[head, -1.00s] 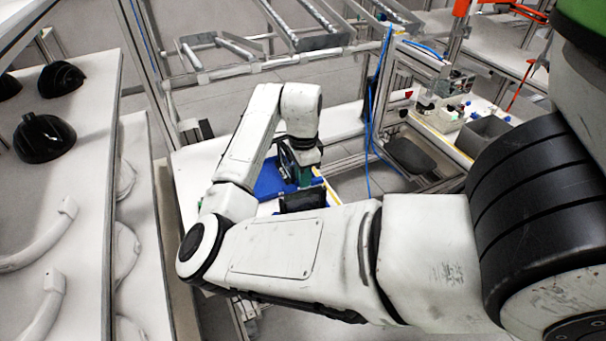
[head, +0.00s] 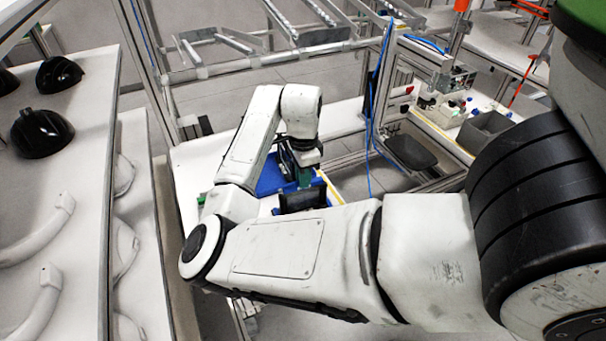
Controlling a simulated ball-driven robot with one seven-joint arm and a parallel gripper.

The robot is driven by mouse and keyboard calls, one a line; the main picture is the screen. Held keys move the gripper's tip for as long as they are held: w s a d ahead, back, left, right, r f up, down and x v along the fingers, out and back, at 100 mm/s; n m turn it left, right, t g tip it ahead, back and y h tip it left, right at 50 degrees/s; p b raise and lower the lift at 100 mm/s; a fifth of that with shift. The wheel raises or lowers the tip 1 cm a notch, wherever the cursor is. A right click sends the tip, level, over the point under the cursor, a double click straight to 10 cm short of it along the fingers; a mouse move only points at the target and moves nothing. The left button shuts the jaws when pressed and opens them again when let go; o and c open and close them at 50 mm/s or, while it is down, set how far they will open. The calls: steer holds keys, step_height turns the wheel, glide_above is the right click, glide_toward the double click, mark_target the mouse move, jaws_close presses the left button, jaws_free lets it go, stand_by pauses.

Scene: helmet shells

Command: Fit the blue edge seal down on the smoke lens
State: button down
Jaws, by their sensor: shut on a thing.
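My gripper (head: 304,181) is small and partly hidden by my own arm, low over the white work table. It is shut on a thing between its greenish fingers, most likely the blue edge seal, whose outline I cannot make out. Just below the fingers a dark, glossy upright panel, which looks like the smoke lens (head: 303,198), stands with blue at its base. The fingertips are close above the panel; I cannot tell whether anything touches it. My forearm hides the lower part of this area.
A blue tray or mat (head: 270,180) lies beside the gripper on the white table (head: 190,160). Black helmet shells (head: 42,134) sit on the left rack. A blue cable (head: 370,130) hangs right of the table.

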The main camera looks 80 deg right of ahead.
steer(key=shift+f, duration=0.25)
steer(key=c, duration=1)
jaws_free()
steer(key=shift+c, duration=0.2)
steer(key=shift+r, duration=0.15)
step_height(320, 180, up, 10)
steer(key=b, duration=0.1)
steer(key=shift+r, duration=0.25)
